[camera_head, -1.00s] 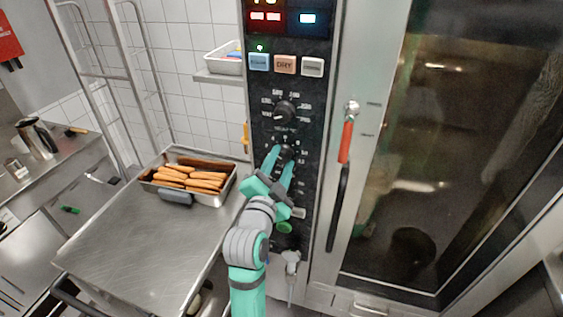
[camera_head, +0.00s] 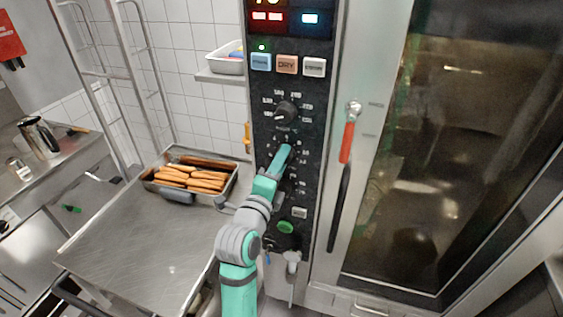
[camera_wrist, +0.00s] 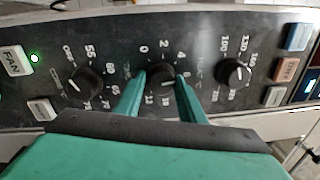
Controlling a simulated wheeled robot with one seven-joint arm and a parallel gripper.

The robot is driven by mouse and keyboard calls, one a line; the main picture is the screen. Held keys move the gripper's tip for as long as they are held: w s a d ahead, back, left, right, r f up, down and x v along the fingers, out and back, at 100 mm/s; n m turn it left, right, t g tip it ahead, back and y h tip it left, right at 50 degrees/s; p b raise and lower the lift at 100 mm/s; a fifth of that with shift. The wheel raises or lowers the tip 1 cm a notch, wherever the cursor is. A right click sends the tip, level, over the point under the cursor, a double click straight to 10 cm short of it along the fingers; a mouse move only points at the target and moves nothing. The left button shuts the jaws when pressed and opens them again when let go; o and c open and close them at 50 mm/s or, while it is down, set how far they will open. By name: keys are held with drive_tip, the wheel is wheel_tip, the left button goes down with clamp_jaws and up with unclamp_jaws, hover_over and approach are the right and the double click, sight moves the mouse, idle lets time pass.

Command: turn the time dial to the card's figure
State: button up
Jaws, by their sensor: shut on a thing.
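The time dial (camera_wrist: 161,72) is the middle black knob in the wrist view, with a scale showing 0, 2, 4, 6 and 10 around it. My gripper (camera_wrist: 160,80) has its two green fingers on either side of this knob, shut on it. In the head view my gripper (camera_head: 287,152) reaches the panel just below the temperature dial (camera_head: 286,111) and hides most of the time dial. The dial's pointer is too small to read surely. I cannot make out a card with a figure in either view.
The oven door with its red-and-black handle (camera_head: 346,140) is close on the right. Panel buttons (camera_head: 286,65) are above; a green button (camera_head: 286,227) is below. A steel table (camera_head: 130,240) on the left carries a pan (camera_head: 176,197) of sausage-like items.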

drive_tip(key=shift+a+r+m, duration=0.1)
drive_tip(key=shift+r+m, duration=0.25)
drive_tip(key=shift+m, duration=0.55)
drive_tip(key=o, duration=1)
drive_tip(key=shift+f, duration=0.1)
drive_tip(key=v, duration=1)
drive_tip(key=shift+s+f, duration=0.1)
drive_tip(key=shift+s, duration=0.3)
drive_tip(key=shift+f, duration=0.1)
